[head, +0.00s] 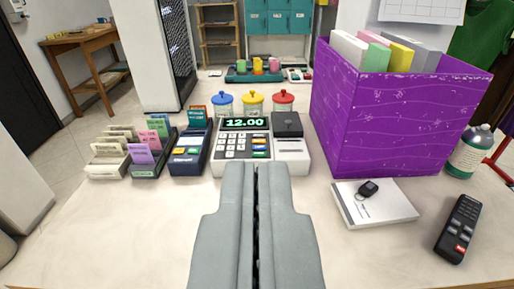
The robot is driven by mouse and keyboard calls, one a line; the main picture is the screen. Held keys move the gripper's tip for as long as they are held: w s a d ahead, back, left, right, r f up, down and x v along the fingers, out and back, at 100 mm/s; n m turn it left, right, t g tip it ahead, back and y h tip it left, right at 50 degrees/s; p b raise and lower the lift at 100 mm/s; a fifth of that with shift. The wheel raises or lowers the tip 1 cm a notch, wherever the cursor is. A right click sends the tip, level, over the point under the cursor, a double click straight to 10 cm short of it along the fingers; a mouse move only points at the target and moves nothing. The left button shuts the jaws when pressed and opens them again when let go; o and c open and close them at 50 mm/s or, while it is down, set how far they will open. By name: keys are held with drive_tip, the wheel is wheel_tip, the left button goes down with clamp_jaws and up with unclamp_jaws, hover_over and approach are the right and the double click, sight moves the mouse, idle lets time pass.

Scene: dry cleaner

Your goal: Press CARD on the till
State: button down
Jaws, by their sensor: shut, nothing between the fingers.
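The till (292,157) stands in the middle of the counter, with a lit display (245,123) reading 12.00. White number keys (235,145) are on its left. A short column of coloured keys (260,147), with blue and yellow among them, is to their right. Their labels are too small to read, so I cannot tell which is CARD. My gripper (257,168) is shut and empty, pointing at the till's front. Its fingertips appear just below the coloured keys and cover part of the till's front edge. I cannot tell whether they touch it.
A purple box (385,120) of folders stands close on the right. A white book (375,208) with a key fob (368,188) and a black remote (459,230) lie in front. Card trays (190,152) stand left. Lidded jars (253,103) stand behind. The counter's left front is clear.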

drive_tip(key=w+m+g, duration=0.2)
drive_tip(key=w, duration=0.8)
drive_tip(key=m+g+y, duration=0.1)
drive_tip(key=m+g, duration=0.5)
hover_over(259, 148)
wheel_tip(259, 148, down, 15)
drive_tip(key=shift+s, duration=0.3)
drive_tip(key=shift+f, duration=4.3)
drive_tip(key=shift+f, duration=0.1)
drive_tip(key=shift+f, duration=0.3)
